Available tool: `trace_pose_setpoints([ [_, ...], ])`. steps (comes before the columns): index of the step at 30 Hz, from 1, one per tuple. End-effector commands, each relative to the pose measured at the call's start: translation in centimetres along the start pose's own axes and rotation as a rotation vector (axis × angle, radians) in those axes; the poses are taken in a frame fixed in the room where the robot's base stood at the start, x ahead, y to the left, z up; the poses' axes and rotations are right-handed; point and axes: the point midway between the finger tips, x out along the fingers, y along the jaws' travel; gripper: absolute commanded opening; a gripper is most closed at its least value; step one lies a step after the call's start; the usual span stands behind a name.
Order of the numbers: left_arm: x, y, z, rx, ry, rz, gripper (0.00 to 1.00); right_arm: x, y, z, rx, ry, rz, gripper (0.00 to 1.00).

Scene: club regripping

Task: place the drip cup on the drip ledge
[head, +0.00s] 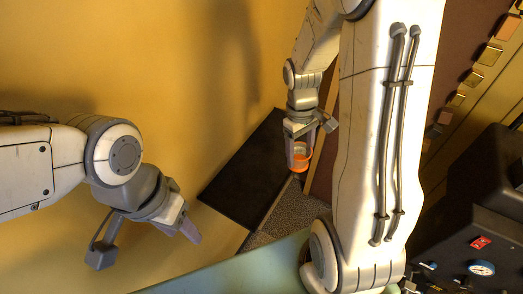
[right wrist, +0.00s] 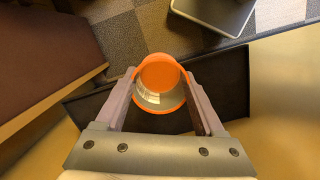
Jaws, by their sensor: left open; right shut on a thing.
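The drip cup, with an orange rim, an orange inner disc and a pale grey band, shows in the head view (head: 299,165) and in the right wrist view (right wrist: 160,78). My right gripper (head: 300,150) is shut on it, with one finger on each side; the fingers also show in the right wrist view (right wrist: 160,100). A dark flat surface, possibly the drip ledge, lies behind and below the cup in the head view (head: 243,172) and in the right wrist view (right wrist: 97,106). I cannot tell the gap between them. My left gripper (head: 190,231) is open and empty at lower left.
A yellow wall (head: 210,60) fills the left and back. A pale green surface (head: 235,272) lies at the bottom. Dark equipment with a gauge (head: 481,267) stands at lower right. Patterned carpet (right wrist: 130,35) shows beyond the cup, with a dark light-edged panel (right wrist: 215,10).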

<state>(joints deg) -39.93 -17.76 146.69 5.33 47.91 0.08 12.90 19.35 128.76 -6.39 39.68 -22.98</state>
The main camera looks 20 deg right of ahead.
Motion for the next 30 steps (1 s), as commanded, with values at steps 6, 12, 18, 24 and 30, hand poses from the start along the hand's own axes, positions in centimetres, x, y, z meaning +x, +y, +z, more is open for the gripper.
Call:
trace_pose_setpoints([
  [6,-1.6,0.1,-0.1,-0.001,0.0,0.0,0.5,2.2,-3.0,-4.8,-0.011,-0.004,0.0,0.12],
  [12,-2.6,0.2,-0.1,-0.001,0.0,0.0,0.5,4.0,-5.0,-8.3,-0.007,-0.002,0.0,0.12],
  [18,-3.0,0.2,-0.2,-0.001,0.0,0.0,0.5,5.0,-5.7,-9.4,-0.004,-0.001,0.001,0.12],
  [24,-4.0,0.3,-0.2,-0.001,0.0,0.0,0.5,7.6,-5.6,-9.7,-0.003,-0.004,0.0,0.12],
  [30,-4.2,0.3,-0.2,0.0,0.0,0.0,0.5,8.6,-5.5,-10.0,-0.003,0.002,0.001,0.12],
])
